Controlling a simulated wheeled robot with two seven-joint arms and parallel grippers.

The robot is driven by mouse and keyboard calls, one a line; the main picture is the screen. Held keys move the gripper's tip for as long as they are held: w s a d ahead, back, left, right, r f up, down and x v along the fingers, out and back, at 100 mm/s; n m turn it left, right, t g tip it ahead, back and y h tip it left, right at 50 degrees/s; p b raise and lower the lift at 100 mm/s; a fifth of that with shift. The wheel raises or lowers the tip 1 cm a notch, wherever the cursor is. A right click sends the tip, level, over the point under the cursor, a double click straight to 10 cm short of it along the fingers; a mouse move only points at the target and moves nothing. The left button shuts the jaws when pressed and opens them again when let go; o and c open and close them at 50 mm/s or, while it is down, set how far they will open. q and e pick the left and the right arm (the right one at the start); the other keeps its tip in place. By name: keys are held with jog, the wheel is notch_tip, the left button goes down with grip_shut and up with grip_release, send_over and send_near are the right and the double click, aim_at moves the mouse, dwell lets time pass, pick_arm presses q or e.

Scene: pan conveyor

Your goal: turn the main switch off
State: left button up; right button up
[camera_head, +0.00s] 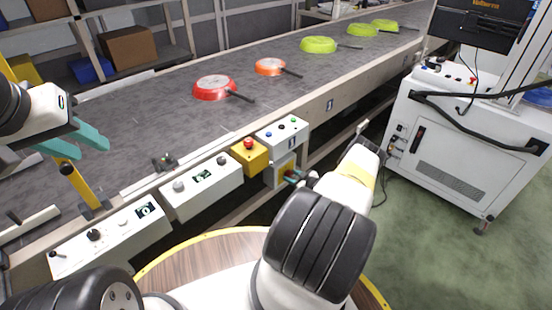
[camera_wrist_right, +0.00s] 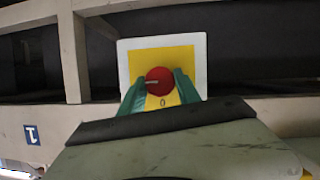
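The main switch shows in the right wrist view as a round red knob (camera_wrist_right: 160,81) on a yellow plate with a white surround. A short pale mark on the knob lies horizontally toward its left side, and a "0" is printed below it. The teal fingers of my right gripper (camera_wrist_right: 160,88) sit against the left and right sides of the knob, which fills the gap between them. In the head view my right gripper (camera_head: 293,177) is at the switch box (camera_head: 282,172) below the conveyor's edge, and the knob is hidden. My left gripper (camera_head: 80,140) is open and empty above the belt.
A yellow box with a red emergency button (camera_head: 249,150) and a grey button box (camera_head: 282,132) sit above the switch. More control boxes (camera_head: 200,187) line the conveyor edge. Red, orange and green pans (camera_head: 214,88) lie on the belt (camera_head: 160,110). A white cabinet (camera_head: 460,140) stands at right.

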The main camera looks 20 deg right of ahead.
grip_shut()
jog(key=shift+a+n+t+h, duration=0.15)
jog(key=shift+n+t+h, duration=0.25)
jog(key=shift+n+h, duration=0.5)
jog(key=n, duration=0.1)
jog(key=n+t+h, duration=0.1)
jog(key=n, duration=0.1)
jog(key=shift+a+f+n, duration=0.1)
jog(key=shift+f+n, duration=0.1)
jog(key=shift+n, duration=0.1)
jog(key=n+t+h, duration=0.1)
jog(key=n+t, duration=0.1)
jog(key=n, duration=0.1)
jog(key=shift+s+f+n, duration=0.1)
jog(key=shift+n, duration=0.2)
jog(key=shift+n+t, duration=0.7)
jog(key=shift+n, duration=0.9)
